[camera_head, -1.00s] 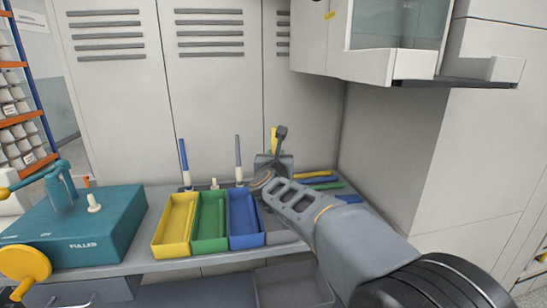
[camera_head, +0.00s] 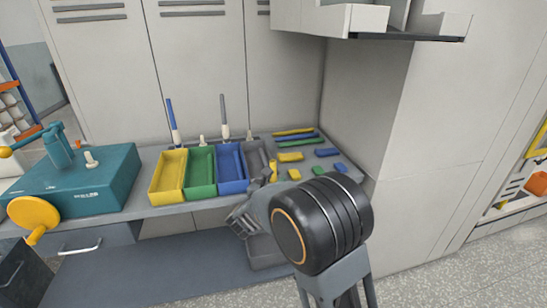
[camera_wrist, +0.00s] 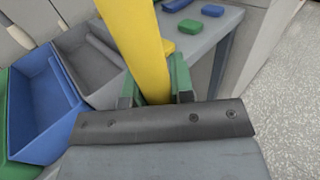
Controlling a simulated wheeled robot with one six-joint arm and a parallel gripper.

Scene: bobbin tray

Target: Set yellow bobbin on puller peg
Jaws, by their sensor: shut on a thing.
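The yellow bobbin (camera_wrist: 138,40) is a long yellow bar in the wrist view. My gripper (camera_wrist: 154,92) is shut on it, with a green-padded finger at each side. In the head view a small bit of the yellow bobbin (camera_head: 272,171) shows by the grey tray; my arm hides most of my gripper. The teal puller (camera_head: 75,185) stands at the left of the bench. Its short white peg (camera_head: 91,159) is upright on top and bare, well to the left of my gripper.
Yellow (camera_head: 166,184), green (camera_head: 200,180), blue (camera_head: 231,175) and grey (camera_head: 256,160) trays stand in a row. Behind them are upright blue (camera_head: 173,120) and grey (camera_head: 224,115) bobbins and bare pegs. Coloured blocks lie at right. A yellow handwheel (camera_head: 33,215) projects from the puller's front.

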